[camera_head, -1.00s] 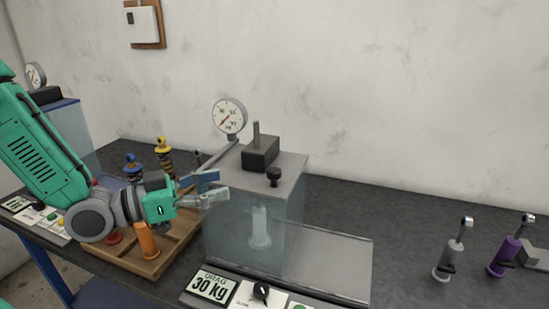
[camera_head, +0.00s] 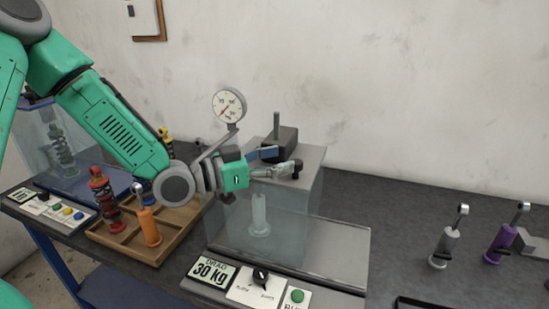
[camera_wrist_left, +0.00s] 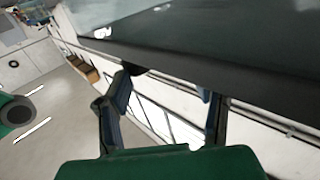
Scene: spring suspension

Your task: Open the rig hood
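The rig hood (camera_head: 232,238) is a clear box with a grey top over the middle rig, and it looks closed. A pale grey damper (camera_head: 259,215) stands inside it. A black knob (camera_head: 297,168) sits on the hood's grey top near its right side, partly hidden by a finger. My left gripper (camera_head: 283,160) is over the grey top beside the knob. Its fingers are apart, and they also show apart in the left wrist view (camera_wrist_left: 165,105), with nothing clearly held between them. I cannot tell whether a finger touches the knob. My right gripper is not in view.
A round gauge (camera_head: 229,106) and a black block (camera_head: 274,145) stand behind my left gripper. A wooden tray (camera_head: 174,250) with coloured dampers is to the left. A control panel (camera_head: 254,290) lies in front. Grey (camera_head: 444,247) and purple (camera_head: 503,242) dampers stand right.

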